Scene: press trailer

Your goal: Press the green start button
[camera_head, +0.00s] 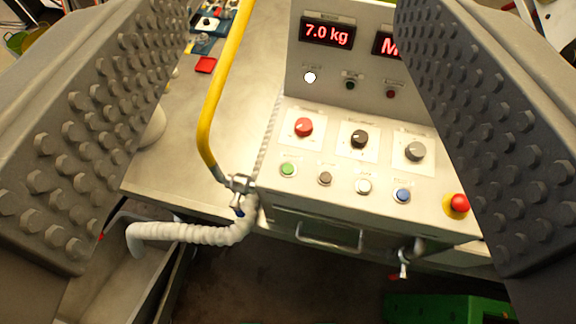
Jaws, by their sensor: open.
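The green button (287,169) is the leftmost in a row of small round buttons on the light grey control panel (330,205). It sits below the red knob (304,127). My gripper (318,215) is open and empty. Its two studded grey fingers fill the left and right sides of the view. The panel with the green button shows in the gap between them, apart from both fingers. The right finger hides the right part of the panel and part of a second red display.
Beside the green button are a dark button (325,178), a white button (364,186) and a blue button (403,195). A red emergency button (458,203) is at the right. A yellow hose (213,100) and a white corrugated hose (190,232) run left of the panel.

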